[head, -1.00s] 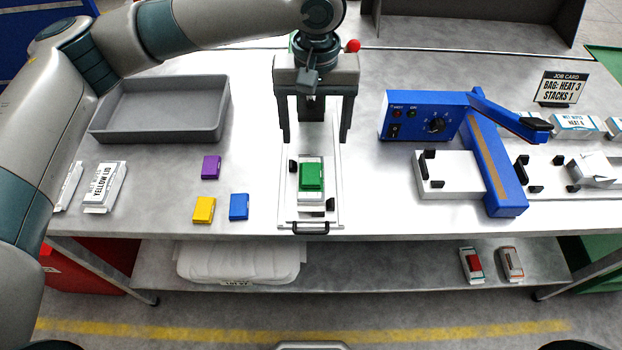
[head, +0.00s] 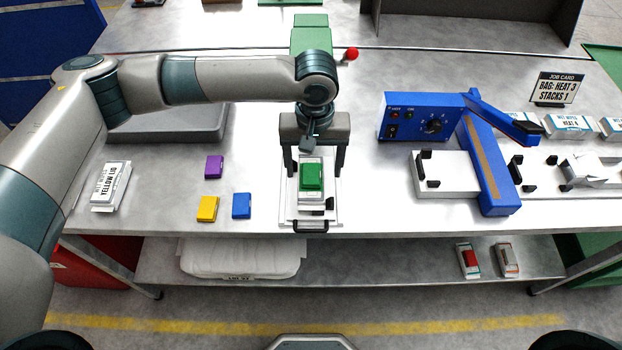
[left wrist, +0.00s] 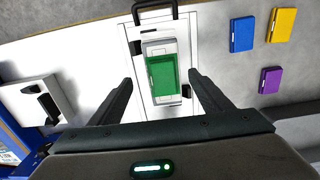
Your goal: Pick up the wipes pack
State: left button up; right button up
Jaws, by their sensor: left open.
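A white wipes pack with a green lid (head: 311,178) lies on a white plate (head: 330,216) with a black handle, at the middle of the table's front. In the left wrist view the pack (left wrist: 163,73) lies between and beyond the two fingertips. My left gripper (head: 313,172) is open, and its fingers point down on either side of the pack's far part. I see a gap between each finger and the pack. In the left wrist view my left gripper's fingers (left wrist: 161,82) are apart with nothing between their pads. My right gripper is not in view.
Purple (head: 214,166), yellow (head: 207,208) and blue (head: 241,206) lids lie left of the plate. A blue sealer (head: 430,117) stands to the right.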

aim_at(311, 177)
pick_arm(q)
jog(key=shift+f, duration=0.1)
jog(key=shift+s+a+f+p, duration=0.15)
jog(key=shift+a+f+p, duration=0.05)
jog(key=shift+f+p, duration=0.45)
notch_tip(311, 177, down, 2)
jog(key=shift+s+a+f+p, duration=0.1)
jog(key=shift+s+p, duration=0.05)
jog(key=shift+p, duration=0.35)
jog(key=shift+f, duration=0.75)
jog(key=shift+c, duration=0.4)
jog(key=c, duration=1.1)
jog(key=shift+r, duration=0.15)
